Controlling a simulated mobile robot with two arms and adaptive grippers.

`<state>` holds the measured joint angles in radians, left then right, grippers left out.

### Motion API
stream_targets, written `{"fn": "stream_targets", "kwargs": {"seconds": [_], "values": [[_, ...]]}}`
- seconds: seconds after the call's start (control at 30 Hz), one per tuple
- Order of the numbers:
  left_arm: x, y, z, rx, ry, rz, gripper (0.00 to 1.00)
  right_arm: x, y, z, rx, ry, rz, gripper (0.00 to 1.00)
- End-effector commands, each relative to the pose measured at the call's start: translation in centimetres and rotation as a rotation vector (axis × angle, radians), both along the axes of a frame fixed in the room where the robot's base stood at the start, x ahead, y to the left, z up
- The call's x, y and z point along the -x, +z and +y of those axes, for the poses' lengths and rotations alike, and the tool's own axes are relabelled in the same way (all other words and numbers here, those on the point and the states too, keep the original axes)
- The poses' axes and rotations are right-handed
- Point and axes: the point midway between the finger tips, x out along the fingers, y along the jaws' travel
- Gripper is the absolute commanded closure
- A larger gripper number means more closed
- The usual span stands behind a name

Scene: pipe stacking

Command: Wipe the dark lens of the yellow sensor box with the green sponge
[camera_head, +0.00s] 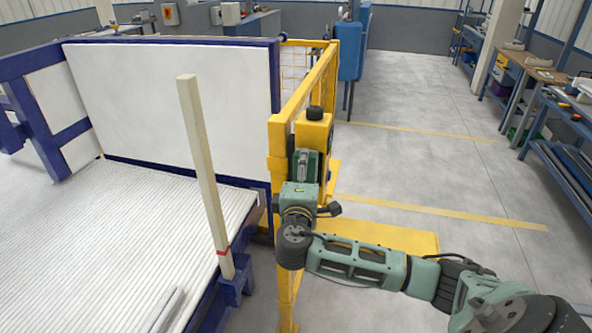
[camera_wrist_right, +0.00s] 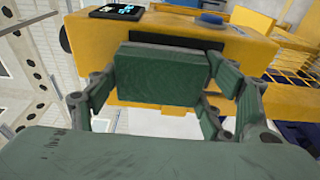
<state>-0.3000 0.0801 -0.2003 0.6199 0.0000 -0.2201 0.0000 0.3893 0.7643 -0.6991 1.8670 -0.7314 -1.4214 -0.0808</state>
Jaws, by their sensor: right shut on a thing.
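The yellow sensor box (camera_head: 313,132) sits at the yellow railing in the head view, with a black round part on top. My right gripper (camera_head: 307,162) is beside the box's near side. I cannot tell whether sponge and box touch. My left gripper is not in view.
The yellow railing (camera_head: 291,108) stands close by my right gripper. An upright pale post (camera_head: 204,170) and a blue-framed bed of white pipes (camera_head: 90,235) are to the left. Open grey floor (camera_head: 430,170) lies to the right, with benches beyond.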

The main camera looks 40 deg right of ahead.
Motion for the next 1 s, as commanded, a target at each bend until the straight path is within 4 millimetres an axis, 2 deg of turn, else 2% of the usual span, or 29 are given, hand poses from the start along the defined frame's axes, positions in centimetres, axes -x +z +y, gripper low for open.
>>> {"fn": "stream_targets", "kwargs": {"seconds": [0.27,0.6,1.0], "values": [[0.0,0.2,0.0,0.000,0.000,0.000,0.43,0.8,0.1,-0.9,0.002,-0.003,0.001,0.47],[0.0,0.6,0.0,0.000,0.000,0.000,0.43,2.9,0.1,-2.7,0.003,-0.003,0.000,0.47],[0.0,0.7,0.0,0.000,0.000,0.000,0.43,3.2,0.1,-2.9,0.002,-0.003,-0.002,0.47]]}}
